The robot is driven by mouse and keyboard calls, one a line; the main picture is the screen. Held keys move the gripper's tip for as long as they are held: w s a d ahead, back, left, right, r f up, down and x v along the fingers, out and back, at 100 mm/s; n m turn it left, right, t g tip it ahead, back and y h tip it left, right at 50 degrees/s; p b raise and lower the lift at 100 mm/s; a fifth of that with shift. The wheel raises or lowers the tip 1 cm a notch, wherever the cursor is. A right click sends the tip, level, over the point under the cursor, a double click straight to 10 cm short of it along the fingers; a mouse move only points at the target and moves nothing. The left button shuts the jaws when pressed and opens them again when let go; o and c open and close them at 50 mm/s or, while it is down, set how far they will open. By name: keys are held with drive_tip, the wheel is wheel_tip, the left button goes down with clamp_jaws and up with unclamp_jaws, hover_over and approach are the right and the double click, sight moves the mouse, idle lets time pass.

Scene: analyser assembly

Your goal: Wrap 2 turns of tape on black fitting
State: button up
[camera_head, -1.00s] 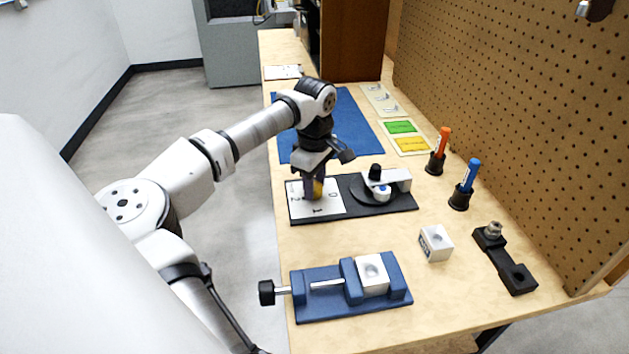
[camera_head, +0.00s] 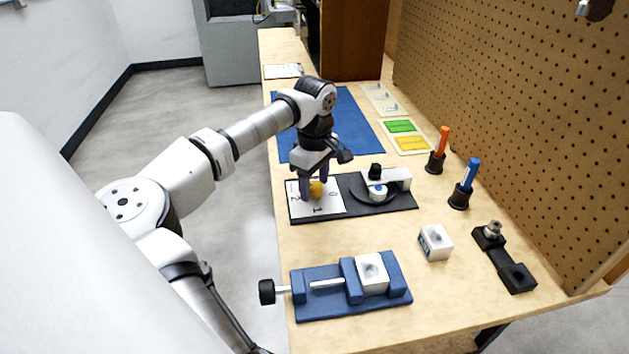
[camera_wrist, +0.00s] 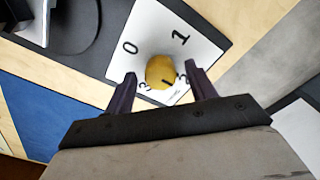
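A round yellow knob (camera_head: 316,190) stands on a white card (camera_head: 328,207) with numbers, on the left half of a black base (camera_head: 405,205). In the wrist view the knob (camera_wrist: 160,71) sits between and slightly beyond my fingertips. My gripper (camera_head: 314,186) is open, with a gap on each side of the knob (camera_wrist: 160,74). On the right half of the base is a dark round disc (camera_head: 362,195) with a white-and-blue piece (camera_head: 378,191) on it. A small black fitting (camera_head: 376,170) stands at the back of that disc, beside a white block arm (camera_head: 398,178). No tape is clearly distinguishable.
A blue vise (camera_head: 335,290) holding a white block is at the front. A white block (camera_head: 435,242), a black bracket (camera_head: 505,260) and blue and orange markers (camera_head: 466,180) are to the right. A pegboard (camera_head: 520,110) bounds the right side. A blue mat (camera_head: 350,120) lies behind.

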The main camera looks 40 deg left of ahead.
sight(314, 185)
wheel_tip(314, 185, up, 14)
idle(0.6)
drive_tip(key=shift+f, duration=0.1)
